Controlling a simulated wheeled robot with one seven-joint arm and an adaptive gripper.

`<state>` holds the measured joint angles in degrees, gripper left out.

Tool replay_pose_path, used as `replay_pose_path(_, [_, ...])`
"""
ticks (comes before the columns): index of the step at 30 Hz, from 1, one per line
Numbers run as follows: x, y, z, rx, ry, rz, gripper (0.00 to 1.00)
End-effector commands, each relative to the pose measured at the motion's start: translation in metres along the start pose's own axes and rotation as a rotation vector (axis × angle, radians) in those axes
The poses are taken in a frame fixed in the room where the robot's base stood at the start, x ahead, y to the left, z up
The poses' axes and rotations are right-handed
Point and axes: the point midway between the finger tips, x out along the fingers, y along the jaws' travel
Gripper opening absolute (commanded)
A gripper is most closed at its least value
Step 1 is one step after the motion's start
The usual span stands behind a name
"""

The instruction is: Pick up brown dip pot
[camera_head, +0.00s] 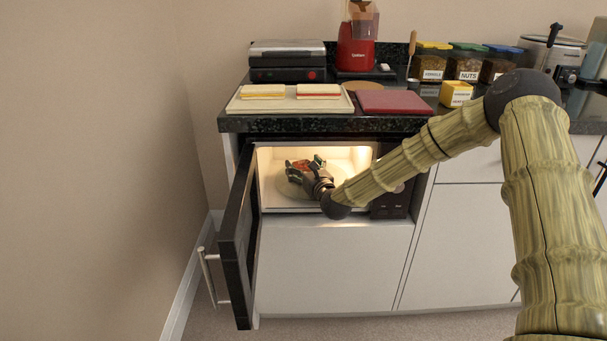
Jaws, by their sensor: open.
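My gripper (303,168) is inside the lit, open microwave (268,160), over the round plate (284,188) in it. Its fingers are apart. A small reddish-brown thing (300,164) shows between and behind the fingers. It is partly hidden by them, and I cannot tell whether it is the brown dip pot. My gripper does not appear closed on it.
The microwave door (238,240) stands open at the left. The counter (290,124) above holds a cream tray (318,104) with sandwiches, a dark red board (395,102), a yellow box (455,94), a red blender (357,50), a sandwich press (287,60) and several labelled jars.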

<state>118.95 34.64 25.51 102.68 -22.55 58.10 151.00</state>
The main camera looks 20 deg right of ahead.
Motion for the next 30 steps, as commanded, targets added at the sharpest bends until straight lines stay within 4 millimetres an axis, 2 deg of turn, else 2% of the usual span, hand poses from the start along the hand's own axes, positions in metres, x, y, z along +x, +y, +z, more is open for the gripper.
replay_pose_path(2, [0.0, 0.0, 0.0, 0.0, 0.0, 0.0, 0.8])
replay_pose_path(12, [0.0, 0.0, 0.001, 0.0, -0.001, 0.0, 0.2])
replay_pose_path(22, [0.0, 0.0, 0.006, 0.0, -0.001, 0.0, 0.2])
replay_pose_path(30, [0.0, 0.0, 0.039, 0.002, -0.002, 0.0, 0.2])
